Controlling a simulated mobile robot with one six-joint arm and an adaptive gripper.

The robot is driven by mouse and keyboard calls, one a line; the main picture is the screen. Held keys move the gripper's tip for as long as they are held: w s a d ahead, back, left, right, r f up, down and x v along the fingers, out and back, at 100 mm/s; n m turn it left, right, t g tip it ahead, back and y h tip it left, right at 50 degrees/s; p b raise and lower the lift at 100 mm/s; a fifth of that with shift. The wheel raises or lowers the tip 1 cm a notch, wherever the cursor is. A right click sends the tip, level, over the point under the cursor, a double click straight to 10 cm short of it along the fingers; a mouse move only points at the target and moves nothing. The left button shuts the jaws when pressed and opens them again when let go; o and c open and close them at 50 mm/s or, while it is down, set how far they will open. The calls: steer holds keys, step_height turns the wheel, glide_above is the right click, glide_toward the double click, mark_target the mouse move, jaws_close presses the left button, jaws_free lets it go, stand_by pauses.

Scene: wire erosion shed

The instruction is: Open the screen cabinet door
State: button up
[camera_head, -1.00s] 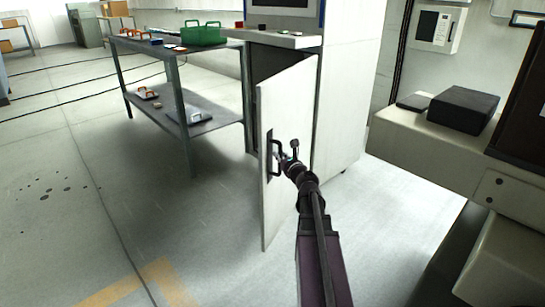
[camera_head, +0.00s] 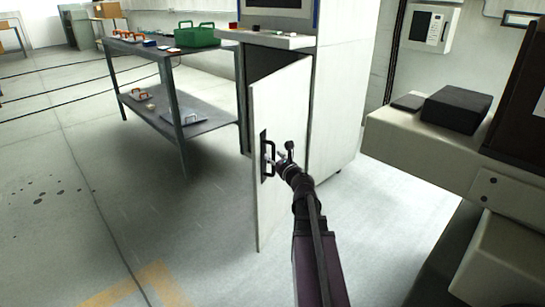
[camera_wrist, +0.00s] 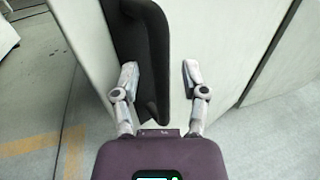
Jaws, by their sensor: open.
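The screen cabinet's white door (camera_head: 279,165) stands swung partly out from the cabinet (camera_head: 338,95), with a dark gap showing behind its top. A black bar handle (camera_head: 269,158) is on the door's face near its free edge. My gripper (camera_head: 276,160) is at this handle. In the wrist view, the dark handle (camera_wrist: 155,60) runs between the two spread fingers of my gripper (camera_wrist: 159,77). The left finger overlaps the handle's dark backing; the right finger is apart from the bar. Contact with the bar cannot be told for certain.
A grey two-shelf table (camera_head: 150,52) with a green crate (camera_head: 195,37) and small items stands left of the cabinet. A beige machine bed (camera_head: 420,150) with a black box (camera_head: 455,108) is at right. The floor (camera_head: 165,225) left of the door is clear.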

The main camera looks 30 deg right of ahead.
steer(key=s, duration=0.6)
steer(key=shift+s+a, duration=0.3)
steer(key=shift+a, duration=0.05)
stand_by(0.4)
steer(key=s+a+f+m+g+h+p, duration=0.1)
steer(key=a+f+m+g+h+p, duration=0.4)
steer(key=m, duration=1)
steer(key=a+f+m+g+y+p, duration=0.1)
steer(key=a+f+m+g, duration=0.2)
steer(key=a+m+g, duration=0.85)
steer(key=s+a+f+m+g+y+p, duration=0.1)
steer(key=s+a+m+y, duration=0.3)
steer(key=a, duration=0.4)
steer(key=s+a+f+m+g+y+p, duration=0.1)
steer(key=s+a+m+y+p, duration=0.1)
steer(key=s+a+m, duration=0.5)
step_height(320, 180, up, 37)
steer(key=w+n+p, duration=0.1)
steer(key=n+p, duration=0.1)
steer(key=p, duration=3.5)
steer(key=shift+w+a+r, duration=0.15)
steer(key=shift+a, duration=0.15)
